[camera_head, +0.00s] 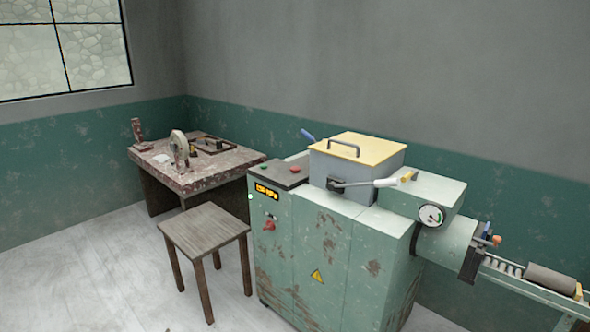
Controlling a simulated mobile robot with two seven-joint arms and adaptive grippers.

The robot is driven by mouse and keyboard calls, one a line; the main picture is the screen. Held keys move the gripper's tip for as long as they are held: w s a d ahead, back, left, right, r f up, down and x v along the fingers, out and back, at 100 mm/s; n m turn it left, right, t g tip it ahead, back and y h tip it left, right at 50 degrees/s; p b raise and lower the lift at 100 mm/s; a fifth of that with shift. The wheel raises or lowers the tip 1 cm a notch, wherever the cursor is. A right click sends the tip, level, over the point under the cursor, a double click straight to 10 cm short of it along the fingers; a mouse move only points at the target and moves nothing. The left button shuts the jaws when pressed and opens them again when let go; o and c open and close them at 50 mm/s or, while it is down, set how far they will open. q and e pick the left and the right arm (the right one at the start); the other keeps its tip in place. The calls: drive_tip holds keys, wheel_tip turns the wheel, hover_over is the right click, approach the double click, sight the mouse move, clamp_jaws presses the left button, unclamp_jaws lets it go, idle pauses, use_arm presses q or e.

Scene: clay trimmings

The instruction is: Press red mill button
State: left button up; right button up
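The pale green mill (335,240) stands right of the middle in the head view, with chipped paint and rust patches. A red button (295,169) sits on a dark panel (282,174) on top of the mill's left part. A second red control (269,225), a knob or switch, is on the front face below a lit yellow display (266,192). Neither of my grippers shows in this view.
A wooden stool (206,228) stands on the floor left of the mill. A worn table (196,172) with tools is behind it. Floor at the lower left is clear.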

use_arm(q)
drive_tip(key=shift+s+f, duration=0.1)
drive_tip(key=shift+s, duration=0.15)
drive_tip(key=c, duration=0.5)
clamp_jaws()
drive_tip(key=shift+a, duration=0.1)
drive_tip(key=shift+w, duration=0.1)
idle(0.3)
